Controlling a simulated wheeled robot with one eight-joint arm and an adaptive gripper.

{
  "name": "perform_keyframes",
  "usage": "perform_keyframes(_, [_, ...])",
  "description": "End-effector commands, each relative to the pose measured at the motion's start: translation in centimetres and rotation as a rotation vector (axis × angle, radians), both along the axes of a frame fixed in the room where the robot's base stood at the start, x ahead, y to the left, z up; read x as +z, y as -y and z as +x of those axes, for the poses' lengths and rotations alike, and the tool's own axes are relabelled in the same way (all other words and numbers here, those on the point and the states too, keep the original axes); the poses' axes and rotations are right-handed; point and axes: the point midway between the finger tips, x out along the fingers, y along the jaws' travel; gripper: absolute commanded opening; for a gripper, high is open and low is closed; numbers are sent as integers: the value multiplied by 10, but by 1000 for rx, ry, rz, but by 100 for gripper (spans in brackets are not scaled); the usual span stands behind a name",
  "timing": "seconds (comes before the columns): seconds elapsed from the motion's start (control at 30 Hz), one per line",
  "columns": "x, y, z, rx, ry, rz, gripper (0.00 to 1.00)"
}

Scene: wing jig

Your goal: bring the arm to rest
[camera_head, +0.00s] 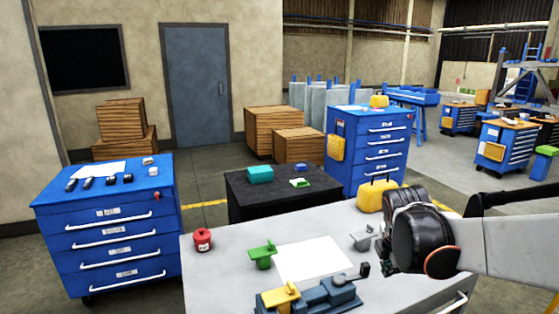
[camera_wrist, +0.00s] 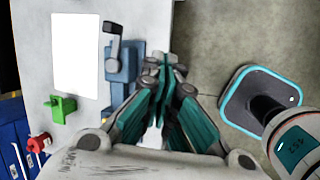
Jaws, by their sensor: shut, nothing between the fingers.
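My gripper (camera_wrist: 163,88) shows in the wrist view with its dark teal fingers together and nothing held between them. It appears beside the blue vise (camera_wrist: 122,72), over the near edge of the workbench. My arm reaches in from the right in the head view, with its dark wrist joint above the bench's right part. I cannot make out the fingertips there. The grey workbench (camera_head: 215,270) carries a white sheet (camera_head: 313,258), a green bracket (camera_head: 262,254), a red canister (camera_head: 202,239), a grey bracket (camera_head: 363,238) and a yellow part (camera_head: 278,297) by the vise.
A yellow case (camera_head: 377,195) stands at the bench's back, close to my wrist. A blue drawer cabinet (camera_head: 110,235) stands left, another (camera_head: 370,150) behind. A black table (camera_head: 265,205) lies beyond the bench. Grey floor (camera_wrist: 215,40) is open beside the bench in the wrist view.

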Motion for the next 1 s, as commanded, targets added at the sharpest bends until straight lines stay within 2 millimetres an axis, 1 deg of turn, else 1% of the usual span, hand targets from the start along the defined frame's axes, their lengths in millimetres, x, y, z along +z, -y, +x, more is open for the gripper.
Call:
perform_keyframes(0.03, [9, -6, -14, -79, 34, 44, 0])
perform_keyframes(0.1, [18, -14, -30, -201, 81, 113, 0])
perform_keyframes(0.3, [38, -36, -78, -547, 200, 323, 0])
perform_keyframes(0.43, [44, -49, -109, -773, 262, 470, 0])
perform_keyframes(0.6, [45, -65, -147, -1065, 322, 672, 0])
perform_keyframes(0.7, [43, -72, -166, -1221, 344, 782, 0])
perform_keyframes(0.8, [40, -78, -180, -1346, 356, 871, 0])
perform_keyframes(0.9, [38, -81, -188, -1428, 361, 929, 0])
perform_keyframes(1.0, [37, -83, -192, -1472, 362, 959, 0])
